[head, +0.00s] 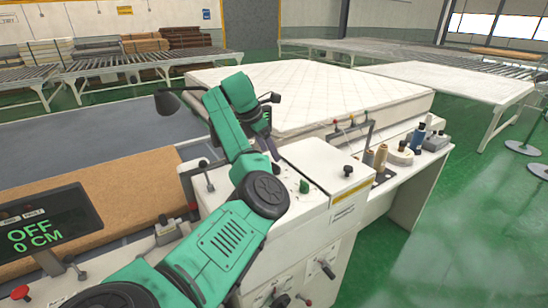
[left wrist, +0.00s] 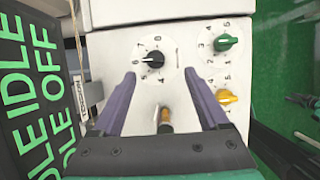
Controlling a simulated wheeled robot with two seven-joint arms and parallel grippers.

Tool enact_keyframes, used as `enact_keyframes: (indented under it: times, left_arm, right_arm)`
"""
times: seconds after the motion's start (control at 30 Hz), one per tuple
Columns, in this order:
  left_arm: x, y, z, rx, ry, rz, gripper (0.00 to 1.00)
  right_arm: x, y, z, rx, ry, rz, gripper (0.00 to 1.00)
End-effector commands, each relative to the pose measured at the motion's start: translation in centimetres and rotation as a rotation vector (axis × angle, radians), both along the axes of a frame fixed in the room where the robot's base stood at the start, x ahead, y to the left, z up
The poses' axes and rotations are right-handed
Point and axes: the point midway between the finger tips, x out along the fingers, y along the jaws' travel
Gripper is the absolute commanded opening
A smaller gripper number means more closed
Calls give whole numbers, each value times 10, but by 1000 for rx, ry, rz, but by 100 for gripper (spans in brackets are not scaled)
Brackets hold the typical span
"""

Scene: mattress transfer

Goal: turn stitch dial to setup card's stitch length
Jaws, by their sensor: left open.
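In the left wrist view a black dial (left wrist: 153,59) sits on a white panel inside a ring of numbers, its pale mark toward the left. A green knob (left wrist: 226,42) and a yellow knob (left wrist: 227,96) with their own numbers are to its right. No legible label tells which is the stitch dial. My left gripper (left wrist: 159,75) is open, its purple fingers either side of and short of the black dial, empty. In the head view my left gripper (head: 268,142) is over the white machine top, where the green knob (head: 304,186) shows. I cannot make out a setup card.
A display (head: 42,230) reads OFF and 0 CM. An orange-tipped lever (left wrist: 165,122) stands between the fingers in the left wrist view. A white mattress (head: 310,95) lies behind the machine. Spools (head: 381,157) and bottles stand to the right.

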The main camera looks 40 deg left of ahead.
Motion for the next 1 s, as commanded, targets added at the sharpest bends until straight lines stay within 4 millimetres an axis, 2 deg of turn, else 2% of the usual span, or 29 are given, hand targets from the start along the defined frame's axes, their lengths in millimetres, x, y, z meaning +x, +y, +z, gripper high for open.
enact_keyframes:
  times: [0.03, 0.13, 0.23, 0.37, 0.57, 0.6, 0.77, 1.0]
  left_arm:
    - [4, -2, -6, -1, 7, -1, 78]
    - [12, -4, -28, -1, 6, -1, 78]
    - [19, -5, -44, 0, 3, 0, 78]
    - [22, -6, -53, 1, 1, 1, 78]
    - [22, -6, -54, 1, 1, 1, 78]
    - [22, -6, -54, 2, 1, 2, 62]
    - [22, -6, -54, 1, 1, 1, 1]
    - [22, -6, -55, 2, 0, 9, 0]
  right_arm:
    - [0, -1, 13, -2, 0, 0, 50]
    - [5, 1, 22, 2, -10, 0, 50]
    - [21, 9, 27, 14, -35, -1, 50]
    - [32, 21, 29, 30, -54, -1, 50]
    - [23, 19, 27, 27, -39, 1, 50]
    - [20, 18, 26, 26, -35, 2, 50]
    - [16, 15, 26, 23, -29, 2, 50]
    - [17, 13, 24, 20, -29, 3, 50]
